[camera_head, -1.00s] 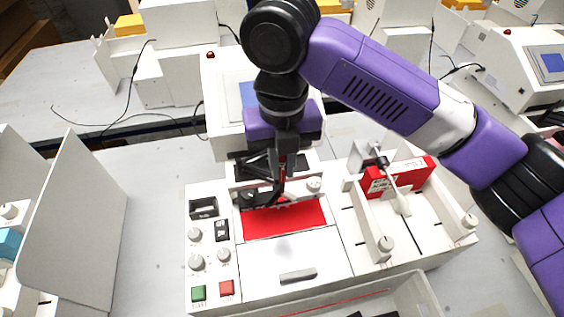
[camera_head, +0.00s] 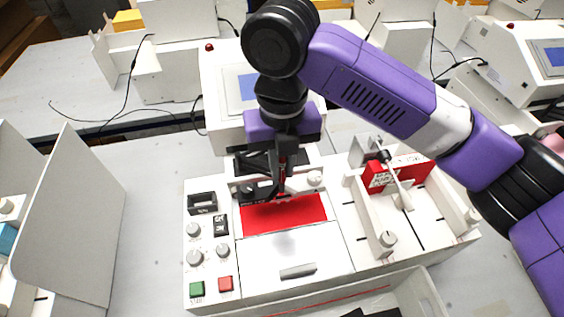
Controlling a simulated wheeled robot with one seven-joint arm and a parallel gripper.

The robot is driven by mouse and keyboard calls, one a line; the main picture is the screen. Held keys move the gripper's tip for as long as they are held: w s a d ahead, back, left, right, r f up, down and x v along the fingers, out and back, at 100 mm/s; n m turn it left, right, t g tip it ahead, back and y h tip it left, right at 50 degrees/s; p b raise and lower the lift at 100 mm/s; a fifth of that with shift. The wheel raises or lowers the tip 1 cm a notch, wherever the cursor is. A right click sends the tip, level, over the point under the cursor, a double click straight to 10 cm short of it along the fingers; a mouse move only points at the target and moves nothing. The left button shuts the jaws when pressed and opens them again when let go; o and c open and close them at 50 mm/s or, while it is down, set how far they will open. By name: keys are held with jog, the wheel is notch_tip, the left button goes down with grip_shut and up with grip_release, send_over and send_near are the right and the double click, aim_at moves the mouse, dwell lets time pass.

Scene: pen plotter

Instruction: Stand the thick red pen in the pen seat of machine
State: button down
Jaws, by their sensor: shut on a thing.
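The machine is a white plotter (camera_head: 300,262) in the middle of the camera_head view, with a red sheet area (camera_head: 280,216) under its carriage. My gripper (camera_head: 281,180) points down over the carriage at the back edge of the red area. It is shut on the thick red pen (camera_head: 282,168), which shows only as a narrow dark red strip, roughly upright between the fingers. The pen seat and the pen's lower tip are hidden by the gripper and the dark carriage parts, so I cannot tell whether the pen touches the seat.
A red and white box (camera_head: 397,175) sits on the machine's right side, beside a pale lever. Knobs and green (camera_head: 197,289) and red (camera_head: 225,284) buttons are at the left. A white open tray (camera_head: 410,293) lies in front. A white panel (camera_head: 75,225) stands at the left.

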aim_at(283, 180)
jog(key=shift+f+b, duration=1.45)
jog(key=shift+f, duration=1.15)
jog(key=c, duration=1.4)
grip_release()
jog(key=shift+o, duration=0.2)
notch_tip(283, 180, up, 8)
jog(key=shift+f+b, duration=0.1)
jog(key=shift+b, duration=0.4)
